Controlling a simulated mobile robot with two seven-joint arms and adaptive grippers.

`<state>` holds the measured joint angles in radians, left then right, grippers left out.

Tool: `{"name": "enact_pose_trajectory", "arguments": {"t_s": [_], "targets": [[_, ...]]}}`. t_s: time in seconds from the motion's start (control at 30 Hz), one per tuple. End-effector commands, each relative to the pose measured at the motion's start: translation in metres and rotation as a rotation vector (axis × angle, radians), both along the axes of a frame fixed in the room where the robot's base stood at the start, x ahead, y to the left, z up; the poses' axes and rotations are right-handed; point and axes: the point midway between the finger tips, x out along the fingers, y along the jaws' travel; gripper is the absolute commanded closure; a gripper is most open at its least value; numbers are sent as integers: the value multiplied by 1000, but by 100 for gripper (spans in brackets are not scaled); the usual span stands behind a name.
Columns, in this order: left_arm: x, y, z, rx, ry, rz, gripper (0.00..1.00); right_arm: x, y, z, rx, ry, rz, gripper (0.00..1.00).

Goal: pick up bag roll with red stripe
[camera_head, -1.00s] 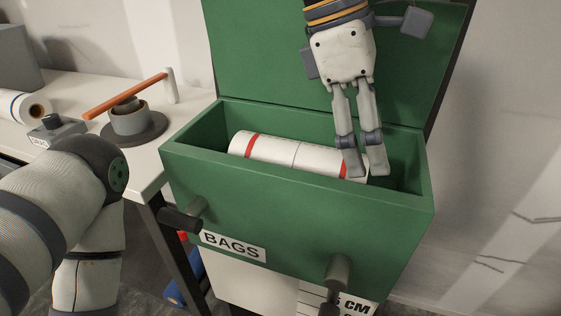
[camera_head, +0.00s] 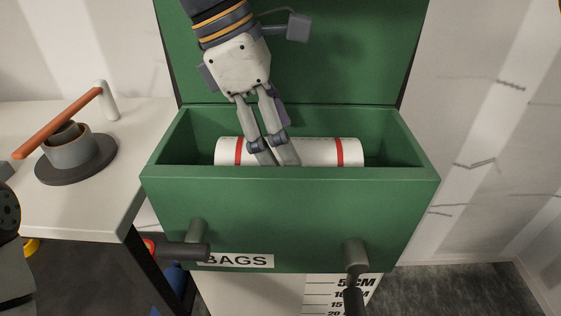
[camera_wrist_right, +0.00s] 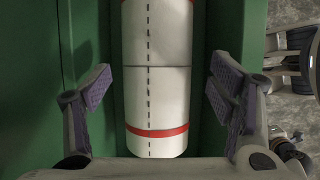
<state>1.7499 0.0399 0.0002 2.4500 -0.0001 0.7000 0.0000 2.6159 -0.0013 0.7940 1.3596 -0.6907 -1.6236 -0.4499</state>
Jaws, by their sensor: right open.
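The bag roll with red stripe (camera_head: 315,152) is a white cylinder with a red band near each end, lying lengthwise in the green bin (camera_head: 290,200) labelled BAGS. My right gripper (camera_head: 274,154) points down into the bin over the roll's middle and hides part of it. In the right wrist view, the roll (camera_wrist_right: 158,95) shows a dashed line, a seam and one red band. It lies between the two spread fingers of my right gripper (camera_wrist_right: 160,95), with a gap on each side. My left gripper is out of view.
The bin's raised green back (camera_head: 330,60) stands behind the gripper. Dark handles (camera_head: 354,255) stick out from the bin front. A white bench (camera_head: 100,190) at left holds a grey round device (camera_head: 70,155) with an orange lever. The bin walls are close around the roll.

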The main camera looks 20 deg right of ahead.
Motion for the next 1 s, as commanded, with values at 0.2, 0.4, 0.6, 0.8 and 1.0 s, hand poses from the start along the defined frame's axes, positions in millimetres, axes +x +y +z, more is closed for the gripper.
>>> {"name": "enact_pose_trajectory", "arguments": {"t_s": [0.2, 0.4, 0.6, 0.8, 1.0], "targets": [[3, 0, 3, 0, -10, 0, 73, -1, -10, -39, 1, 0, 1, 23], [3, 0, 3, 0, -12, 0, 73, -1, -13, -48, 2, -5, 1, 23], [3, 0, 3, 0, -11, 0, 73, -1, -13, -48, 2, -3, 1, 46], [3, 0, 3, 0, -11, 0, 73, -1, -13, -48, 2, -4, 0, 73], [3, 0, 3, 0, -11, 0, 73, -2, -13, -46, 2, -5, 1, 73]]}}
